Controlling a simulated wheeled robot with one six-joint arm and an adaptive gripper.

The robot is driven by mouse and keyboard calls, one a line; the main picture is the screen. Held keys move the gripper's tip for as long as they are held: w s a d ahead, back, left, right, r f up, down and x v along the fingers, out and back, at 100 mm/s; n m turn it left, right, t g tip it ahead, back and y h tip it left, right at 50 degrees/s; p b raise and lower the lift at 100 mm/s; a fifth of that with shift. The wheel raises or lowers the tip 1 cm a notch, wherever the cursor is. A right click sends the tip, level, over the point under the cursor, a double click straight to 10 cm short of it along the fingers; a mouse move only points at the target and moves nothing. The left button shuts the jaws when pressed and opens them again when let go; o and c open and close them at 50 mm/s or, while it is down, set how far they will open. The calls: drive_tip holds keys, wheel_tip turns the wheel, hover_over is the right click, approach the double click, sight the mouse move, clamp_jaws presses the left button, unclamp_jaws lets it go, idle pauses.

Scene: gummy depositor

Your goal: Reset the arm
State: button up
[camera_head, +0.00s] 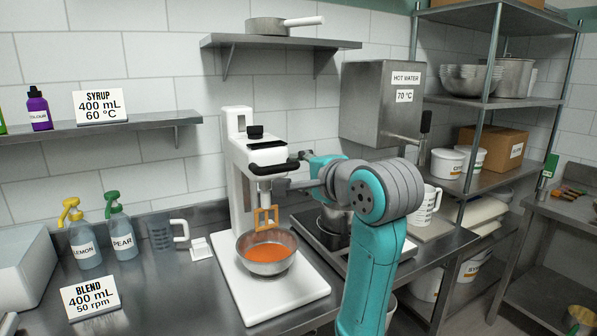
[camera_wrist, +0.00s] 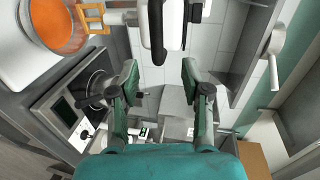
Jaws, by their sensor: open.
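My gripper (camera_wrist: 160,76) is open, with its two green fingers apart and nothing held between them. In the head view my teal and grey arm reaches in from the lower right, and its wrist end is beside the right side of the white stand mixer (camera_head: 239,150). The fingertips are hard to make out there. The mixer's black handle (camera_head: 272,170) is close to the gripper. In the wrist view the mixer's white and black parts (camera_wrist: 157,28) show just beyond the fingertips; I cannot tell whether they touch.
A steel bowl (camera_head: 267,272) of orange liquid stands on the mixer's white base under an orange beater (camera_head: 266,218). A hob with a pot (camera_head: 333,229) lies below my arm. The hot water tank (camera_head: 380,104) hangs behind it. A wall shelf (camera_head: 280,43) is above.

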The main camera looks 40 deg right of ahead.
idle(0.4)
drive_tip(key=w+a+f+n+y, duration=0.1)
drive_tip(key=a+f+n, duration=0.15)
drive_tip(key=f, duration=0.75)
drive_tip(key=w+a+f+n, duration=0.1)
drive_tip(key=a+f+n, duration=0.15)
drive_tip(key=f, duration=0.65)
drive_tip(key=s+a+f+n, duration=0.2)
drive_tip(key=s+a+f, duration=0.2)
drive_tip(key=f, duration=0.4)
drive_tip(key=s+a+f+n, duration=0.2)
drive_tip(key=s+a+f, duration=0.2)
drive_tip(key=f, duration=0.4)
drive_tip(key=s+a+f+n+y, duration=0.1)
drive_tip(key=s+a+f+n, duration=0.25)
drive_tip(key=s, duration=0.35)
drive_tip(key=s+a+f+n, duration=0.2)
drive_tip(key=s+a+f, duration=0.1)
drive_tip(key=s+f, duration=0.3)
drive_tip(key=s+a+n+y, duration=0.1)
drive_tip(key=s+a+n, duration=0.1)
drive_tip(key=s, duration=0.8)
drive_tip(key=s+a+r+n+y, duration=0.1)
drive_tip(key=s+n, duration=0.3)
drive_tip(key=s, duration=0.6)
drive_tip(key=shift+a+n, duration=0.35)
drive_tip(key=shift+a, duration=0.05)
